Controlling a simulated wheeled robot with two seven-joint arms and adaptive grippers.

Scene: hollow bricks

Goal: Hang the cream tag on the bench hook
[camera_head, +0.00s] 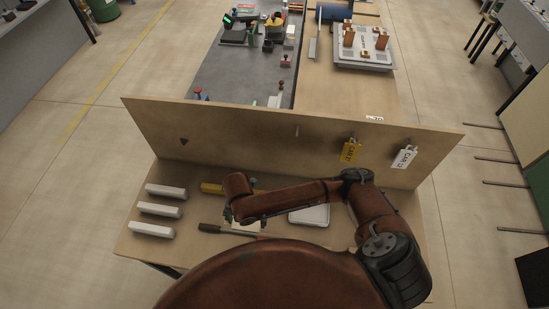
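A small cream piece (247,227), which looks like the cream tag, shows at the bench just under my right gripper (232,219). The arm and gripper hide part of it, and I cannot tell whether it is held or lies on the bench. My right arm reaches in from the right, with its fingers low over the bench, too small and covered to judge. A small empty hook (297,130) sticks out of the upright board (230,135) behind the bench (140,241). My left gripper is not in view.
A yellow tag (350,151) and a whitish tag (404,157) hang on the board's right part. Several pale blocks (165,191) lie at the bench's left. A dark-handled tool (210,228), a yellow object (211,188) and a white tray (310,216) lie near my arm.

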